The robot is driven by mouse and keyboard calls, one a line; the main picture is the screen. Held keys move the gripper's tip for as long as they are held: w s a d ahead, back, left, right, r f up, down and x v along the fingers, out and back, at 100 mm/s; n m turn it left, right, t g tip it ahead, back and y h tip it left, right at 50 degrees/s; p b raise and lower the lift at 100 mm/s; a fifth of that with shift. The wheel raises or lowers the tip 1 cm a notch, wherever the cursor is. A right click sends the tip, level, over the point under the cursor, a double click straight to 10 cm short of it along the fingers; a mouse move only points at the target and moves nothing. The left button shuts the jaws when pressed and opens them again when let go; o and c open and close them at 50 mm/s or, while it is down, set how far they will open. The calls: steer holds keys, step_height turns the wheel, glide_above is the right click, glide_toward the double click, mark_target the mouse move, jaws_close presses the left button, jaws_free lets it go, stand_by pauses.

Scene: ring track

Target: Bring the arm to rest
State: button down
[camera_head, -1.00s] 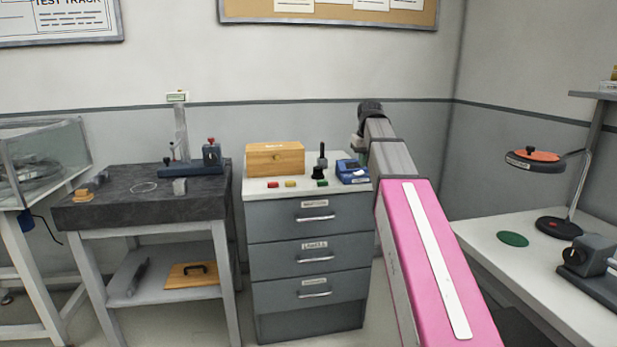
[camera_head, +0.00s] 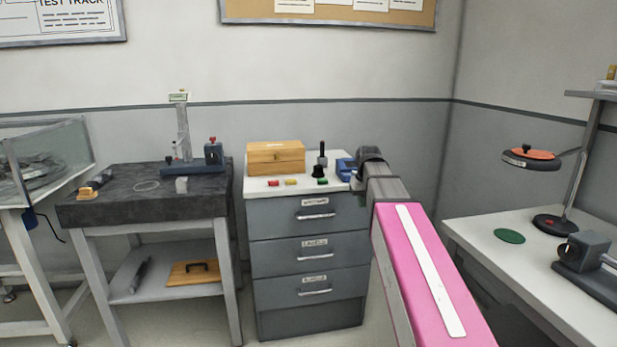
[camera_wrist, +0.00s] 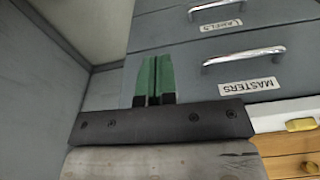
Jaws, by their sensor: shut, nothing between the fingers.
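My arm reaches forward from the lower right of the head view, with a pink link and grey links ending in a dark joint beside the drawer cabinet (camera_head: 262,235). My gripper (camera_wrist: 154,62) shows in the wrist view with its two green fingers side by side, shut and empty. The fingers are hidden in the head view.
On the cabinet are a wooden box (camera_head: 276,158), small coloured pieces and a blue device (camera_head: 346,168) partly behind my arm. A dark-topped bench (camera_head: 130,205) stands left. A white table (camera_head: 480,228) with a lamp (camera_head: 531,158) stands right.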

steer(key=s+f, duration=1)
steer(key=f, duration=0.4)
steer(key=s+f+m+g, duration=0.1)
steer(key=s+f, duration=0.9)
steer(key=f, duration=0.4)
steer(key=shift+a+m, duration=0.2)
steer(key=shift+m, duration=0.1)
